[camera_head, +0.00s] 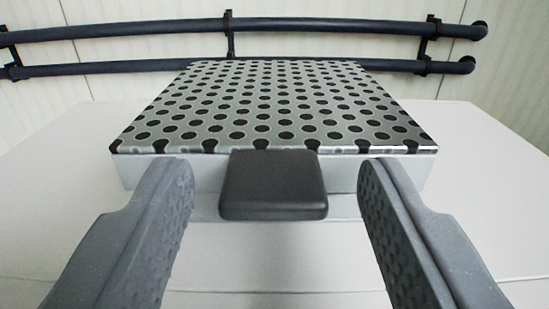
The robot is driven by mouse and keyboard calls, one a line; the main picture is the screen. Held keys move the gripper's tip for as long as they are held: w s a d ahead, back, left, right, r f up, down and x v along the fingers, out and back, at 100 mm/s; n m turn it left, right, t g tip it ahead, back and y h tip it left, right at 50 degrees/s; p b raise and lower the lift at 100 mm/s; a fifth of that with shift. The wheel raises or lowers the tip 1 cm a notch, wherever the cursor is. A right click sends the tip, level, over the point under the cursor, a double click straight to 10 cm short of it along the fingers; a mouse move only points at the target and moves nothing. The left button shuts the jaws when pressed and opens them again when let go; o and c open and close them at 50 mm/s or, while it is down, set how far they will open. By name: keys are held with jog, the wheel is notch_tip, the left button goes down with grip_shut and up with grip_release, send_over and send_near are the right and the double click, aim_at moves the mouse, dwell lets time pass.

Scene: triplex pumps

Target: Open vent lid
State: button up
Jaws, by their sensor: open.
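The vent lid (262,105) is a flat metal plate with rows of dark round holes. It lies level on a pale box-like vent body (395,168). A dark rounded block, which looks like the lid's handle (273,185), sticks out from the middle of its near edge. My gripper (276,180) is open, with one grey finger on each side of the handle. There is a clear gap between each finger and the handle, and nothing is held. The handle's underside is hidden.
The vent stands on a wide pale surface (480,165) that is bare on both sides. Behind it, two dark horizontal pipes (130,28) run along a pale ribbed wall, held by dark brackets.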

jog(key=shift+w, duration=0.3)
jog(key=shift+c, duration=0.3)
